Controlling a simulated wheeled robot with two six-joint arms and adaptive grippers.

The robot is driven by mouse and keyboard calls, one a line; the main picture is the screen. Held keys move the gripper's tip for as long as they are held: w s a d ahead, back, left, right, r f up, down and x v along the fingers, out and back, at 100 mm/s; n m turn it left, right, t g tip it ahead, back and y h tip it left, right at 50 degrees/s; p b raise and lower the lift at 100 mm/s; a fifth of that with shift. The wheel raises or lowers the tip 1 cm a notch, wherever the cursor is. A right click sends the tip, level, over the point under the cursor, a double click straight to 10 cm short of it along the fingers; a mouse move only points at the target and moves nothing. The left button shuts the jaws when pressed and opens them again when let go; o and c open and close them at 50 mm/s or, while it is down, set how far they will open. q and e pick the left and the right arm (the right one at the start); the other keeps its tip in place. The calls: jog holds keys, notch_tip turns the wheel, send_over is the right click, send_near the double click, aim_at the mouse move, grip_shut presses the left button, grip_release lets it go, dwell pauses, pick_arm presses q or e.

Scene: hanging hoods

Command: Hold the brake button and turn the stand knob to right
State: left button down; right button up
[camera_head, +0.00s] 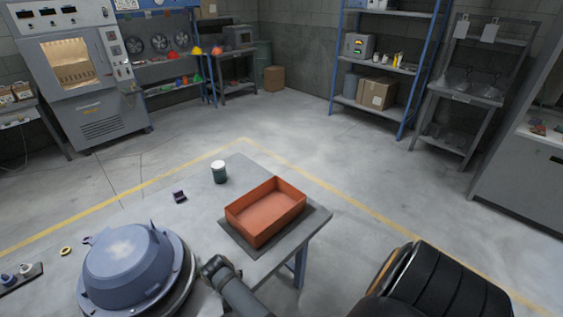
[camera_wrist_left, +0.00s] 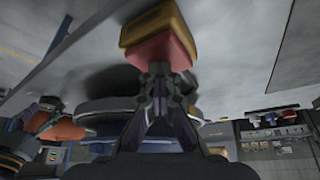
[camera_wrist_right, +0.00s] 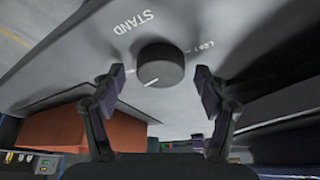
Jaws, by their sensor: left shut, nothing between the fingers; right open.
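The brake button (camera_wrist_left: 160,48), a red block on a yellow base, is at the top of the left wrist view. My left gripper (camera_wrist_left: 159,72) is shut and empty, its tips at the red face; I cannot tell whether the button is pressed in. The stand knob (camera_wrist_right: 160,62) is dark and round, on a grey panel (camera_wrist_right: 90,45) marked STAND and LEFT. Its white mark points toward the lower left of the right wrist view. My right gripper (camera_wrist_right: 160,76) is open with one finger on each side of the knob, apparently not touching it. Neither fingertip pair shows in the head view.
A blue-grey hood (camera_head: 130,262) sits on the table (camera_head: 215,205). Shelves (camera_head: 385,60) and a cabinet (camera_head: 80,75) stand farther back, beyond open floor.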

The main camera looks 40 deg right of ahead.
jog(key=n+y, duration=0.1)
jog(key=n, duration=0.3)
jog(key=n+y, duration=0.1)
jog(key=n, duration=0.1)
jog(key=shift+d+n+t+y, duration=0.3)
jog(key=shift+n, duration=0.1)
jog(key=n+y, duration=0.1)
jog(key=n, duration=0.2)
jog(key=n+g+y, duration=0.1)
jog(key=n, duration=0.2)
jog(key=shift+w+d+n, duration=0.1)
jog(key=shift+d+n, duration=0.05)
jog(key=shift+n, duration=0.15)
jog(key=shift+r+n+y, duration=0.2)
jog(key=shift+n+y, duration=0.2)
jog(key=shift+n, duration=0.3)
jog(key=v, duration=1.2)
jog(key=s+d+f+m+g+h, duration=0.1)
jog(key=s+d+f+m, duration=0.1)
jog(key=s+f, duration=0.5)
jog(key=s+d+f+m+g+h, duration=0.1)
jog(key=s+d+f+m, duration=0.1)
jog(key=s+f, duration=0.6)
jog(key=s+d+f+m+g+h, duration=0.1)
jog(key=s+d+f+m, duration=0.2)
jog(key=f, duration=1.6)
jog(key=shift+s+m, duration=0.7)
jog(key=shift+s, duration=1.55)
